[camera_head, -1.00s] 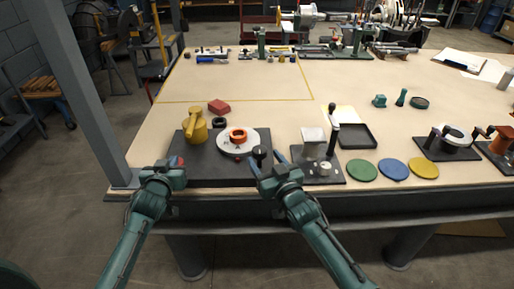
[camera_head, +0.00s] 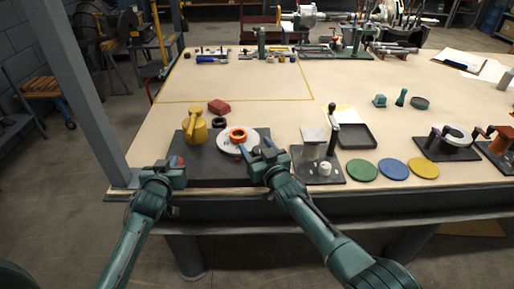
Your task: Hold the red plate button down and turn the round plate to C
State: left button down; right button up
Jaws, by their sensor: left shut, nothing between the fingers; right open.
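The round plate (camera_head: 225,146) is a pale disc with an orange ring (camera_head: 238,135) at its middle, on a dark base board (camera_head: 200,168). Its letters are too small to read surely. A red spot, seemingly the red plate button (camera_head: 173,161), shows at the board's front left. My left gripper (camera_head: 177,161) is shut at that spot; whether it presses the button I cannot tell. My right gripper (camera_head: 256,147) is open at the plate's right front rim, its fingers reaching over it. The black knob there is now hidden by the gripper.
A yellow handled part (camera_head: 195,126) stands at the board's left. A lever fixture (camera_head: 318,172) stands just right of my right gripper. Green (camera_head: 362,170), blue (camera_head: 393,169) and yellow (camera_head: 424,168) discs lie farther right.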

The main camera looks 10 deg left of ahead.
jog(key=c, duration=1)
jog(key=shift+o, duration=0.2)
jog(key=shift+a, duration=0.1)
jog(key=shift+n+g+y, duration=0.4)
jog(key=shift+y, duration=0.1)
jog(key=shift+n+g+y, duration=0.6)
jog(key=shift+y, duration=0.1)
jog(key=shift+s+a+n+g+y, duration=0.2)
jog(key=shift+n+g+y, duration=0.4)
jog(key=shift+g, duration=0.2)
